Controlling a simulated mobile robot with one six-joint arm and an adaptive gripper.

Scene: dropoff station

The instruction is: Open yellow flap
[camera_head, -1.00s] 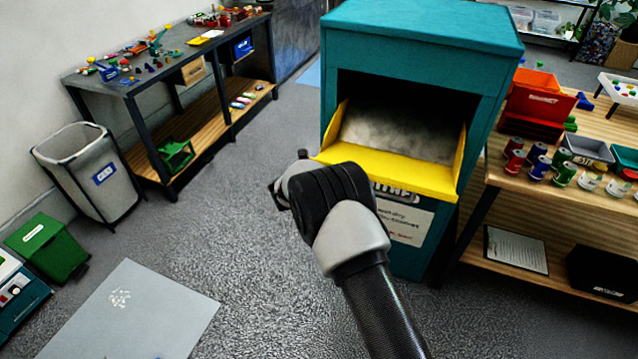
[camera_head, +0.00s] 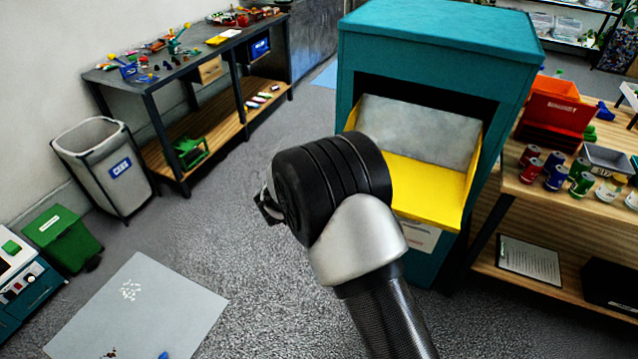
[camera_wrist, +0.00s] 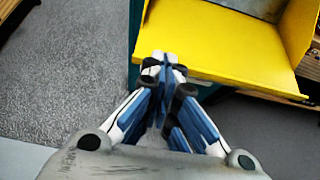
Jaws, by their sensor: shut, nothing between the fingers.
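The yellow flap (camera_head: 432,192) is on the front of a teal bin (camera_head: 440,45) in the head view. It is tilted out and down, with its upper face and side walls showing. A grey panel (camera_head: 420,130) shows in the opening behind it. The flap fills the upper right of the wrist view (camera_wrist: 225,55). My gripper (camera_wrist: 165,65) is shut and empty, with its tips at the flap's left front edge in the wrist view. I cannot tell whether they touch it. In the head view my wrist hides most of the gripper and part of the flap.
A wooden shelf table with cans (camera_head: 555,177) and an orange crate (camera_head: 555,112) stands close on the right. A grey waste bin (camera_head: 105,170), a green bin (camera_head: 65,238) and a workbench (camera_head: 165,75) are on the left.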

